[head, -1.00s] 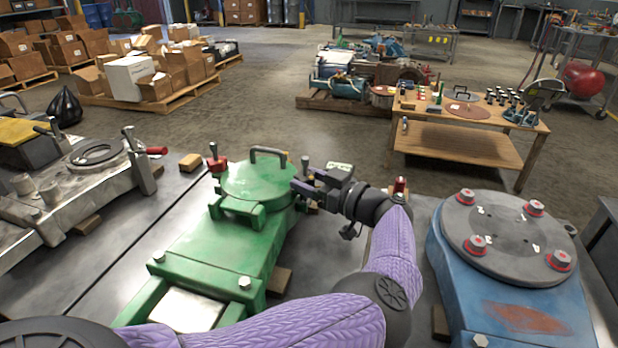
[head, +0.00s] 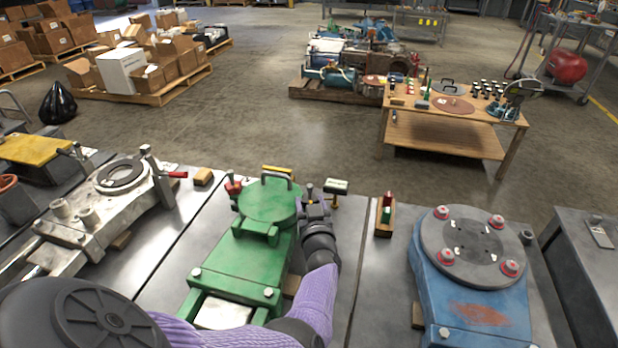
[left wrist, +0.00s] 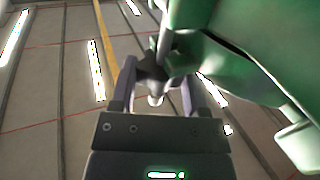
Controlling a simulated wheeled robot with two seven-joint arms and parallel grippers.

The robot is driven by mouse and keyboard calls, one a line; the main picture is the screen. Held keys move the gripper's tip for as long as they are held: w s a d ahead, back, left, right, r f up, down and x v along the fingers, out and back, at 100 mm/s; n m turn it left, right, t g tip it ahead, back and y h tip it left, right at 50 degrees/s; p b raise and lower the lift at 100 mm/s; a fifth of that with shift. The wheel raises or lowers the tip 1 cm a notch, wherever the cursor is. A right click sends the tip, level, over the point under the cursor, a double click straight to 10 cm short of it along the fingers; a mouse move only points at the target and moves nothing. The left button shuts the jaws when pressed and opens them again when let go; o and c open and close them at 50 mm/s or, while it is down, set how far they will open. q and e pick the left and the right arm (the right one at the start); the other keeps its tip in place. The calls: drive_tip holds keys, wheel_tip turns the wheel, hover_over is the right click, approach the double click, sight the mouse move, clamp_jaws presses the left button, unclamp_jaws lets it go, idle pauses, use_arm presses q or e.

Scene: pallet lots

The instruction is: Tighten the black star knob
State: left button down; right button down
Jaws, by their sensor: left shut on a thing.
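The green machine (head: 232,265) with a round lid and grey handle (head: 276,180) stands in the middle of the head view. My left gripper (head: 313,208) is at the right side of its lid. In the left wrist view my left gripper (left wrist: 156,90) has its two fingers on either side of the black star knob (left wrist: 150,72), shut on it. The knob sits beside the green casting (left wrist: 215,60), below a grey rod. In the head view the fingers and wrist largely hide the knob. My right gripper is in neither view.
A red-topped clamp (head: 232,186) stands at the lid's left. A small tag on a post (head: 337,187) rises just right of my gripper. A blue machine (head: 470,270) stands to the right, a grey machine (head: 105,205) to the left.

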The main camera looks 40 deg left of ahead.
use_arm(q)
drive_tip(key=m+t+h, duration=0.2)
drive_tip(key=shift+s+a+r+t+p, duration=0.1)
drive_tip(key=shift+a+t+p, duration=0.05)
drive_tip(key=shift+t+p, duration=0.2)
drive_tip(key=shift+m+t+h, duration=0.45)
drive_tip(key=shift+m+h, duration=0.25)
drive_tip(key=shift+h, duration=0.5)
drive_tip(key=c, duration=0.5)
unclamp_jaws()
drive_tip(key=shift+c, duration=0.2)
drive_tip(key=o, duration=0.5)
drive_tip(key=shift+c, duration=0.2)
